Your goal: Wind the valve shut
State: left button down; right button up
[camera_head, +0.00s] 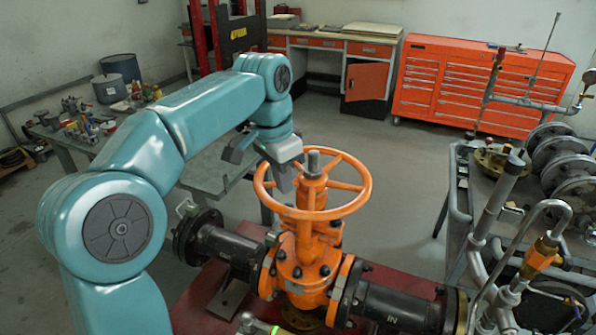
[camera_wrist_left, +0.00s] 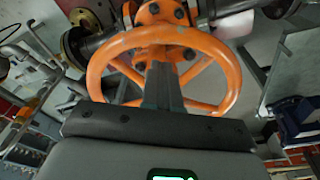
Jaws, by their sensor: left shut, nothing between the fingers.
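The orange gate valve (camera_head: 308,255) stands upright between black flanged pipes. Its orange handwheel (camera_head: 352,203) lies level on top, around a grey stem (camera_head: 313,163). My left gripper (camera_head: 285,184) is at the wheel's left side, pointing down, its fingers shut together with nothing between them. In the left wrist view the shut fingers (camera_wrist_left: 162,88) reach across the near rim into the wheel (camera_wrist_left: 232,72), among the spokes. I cannot tell whether they touch the rim or a spoke. My right gripper is not in view.
A black pipe (camera_head: 395,306) runs right from the valve over a dark red base (camera_head: 200,292). A rack with pipes and discs (camera_head: 480,215) stands at the right. A cluttered bench (camera_head: 75,135) is at the left, and an orange tool cabinet (camera_head: 480,85) is at the back.

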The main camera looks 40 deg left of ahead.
pick_arm(q)
notch_tip(320, 180, down, 5)
jog(key=b, duration=0.3)
jog(key=shift+w+f, duration=0.1)
jog(key=shift+f, duration=0.1)
dwell(0.3)
jog(key=shift+a+r, duration=0.1)
